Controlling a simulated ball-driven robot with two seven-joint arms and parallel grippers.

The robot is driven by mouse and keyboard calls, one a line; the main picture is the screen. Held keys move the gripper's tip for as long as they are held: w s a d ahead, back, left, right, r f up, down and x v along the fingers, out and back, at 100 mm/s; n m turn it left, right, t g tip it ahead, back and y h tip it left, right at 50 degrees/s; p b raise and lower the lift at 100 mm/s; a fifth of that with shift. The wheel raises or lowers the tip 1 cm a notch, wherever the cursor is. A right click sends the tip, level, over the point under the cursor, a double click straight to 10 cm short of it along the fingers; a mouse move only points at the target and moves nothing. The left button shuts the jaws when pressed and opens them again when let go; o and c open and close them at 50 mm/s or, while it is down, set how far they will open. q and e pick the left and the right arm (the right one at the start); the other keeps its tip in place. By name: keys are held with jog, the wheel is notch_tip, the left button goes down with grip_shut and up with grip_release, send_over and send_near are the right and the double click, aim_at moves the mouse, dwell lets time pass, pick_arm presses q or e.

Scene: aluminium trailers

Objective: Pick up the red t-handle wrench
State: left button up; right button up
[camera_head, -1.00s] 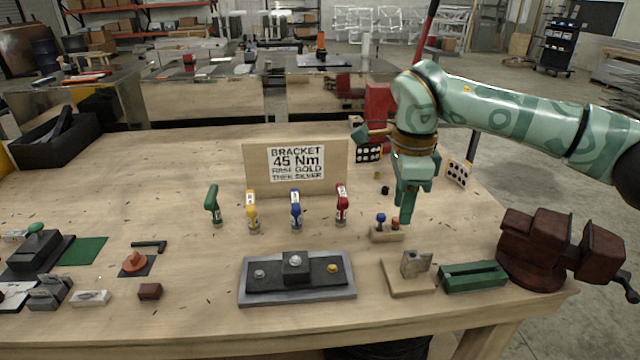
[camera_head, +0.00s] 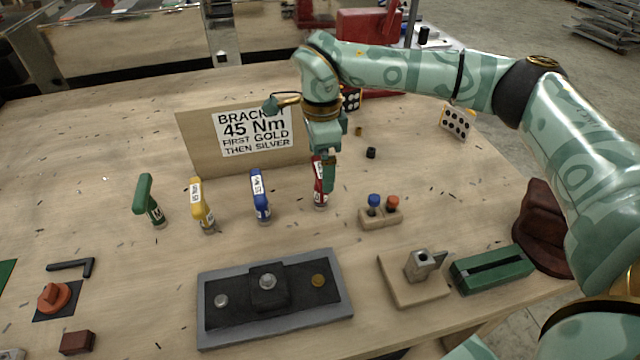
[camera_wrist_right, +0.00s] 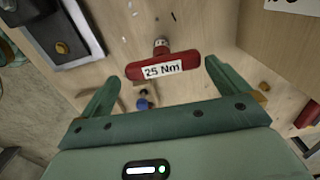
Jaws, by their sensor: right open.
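The red t-handle wrench (camera_head: 320,190) stands upright on the wooden table at the right end of a row of t-handle wrenches. In the right wrist view its red handle (camera_wrist_right: 162,67), labelled 25 Nm, lies just ahead of and between the fingertips. My right gripper (camera_head: 328,180) is at the wrench and hides part of it in the head view. Its two fingers (camera_wrist_right: 160,80) are spread apart with nothing clamped between them; whether either touches the handle I cannot tell. My left gripper is not in view.
Green (camera_head: 148,200), yellow (camera_head: 201,205) and blue (camera_head: 260,196) wrenches stand to the left. A sign board (camera_head: 195,150) stands behind them. A grey fixture tray (camera_head: 345,300) lies in front. A small wooden block (camera_head: 380,221) with blue and orange knobs is close on the right.

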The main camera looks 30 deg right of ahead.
aim_at(320, 169)
notch_tip(320, 169, down, 5)
jog(key=shift+w+r+b, duration=0.15)
jog(key=shift+r+b, duration=0.05)
jog(key=shift+b, duration=0.45)
jog(key=shift+f, duration=0.1)
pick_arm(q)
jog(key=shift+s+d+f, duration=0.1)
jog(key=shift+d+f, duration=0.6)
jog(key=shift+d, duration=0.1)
pick_arm(e)
jog(key=shift+d, duration=0.1)
jog(key=shift+c, duration=0.3)
jog(key=c, duration=1)
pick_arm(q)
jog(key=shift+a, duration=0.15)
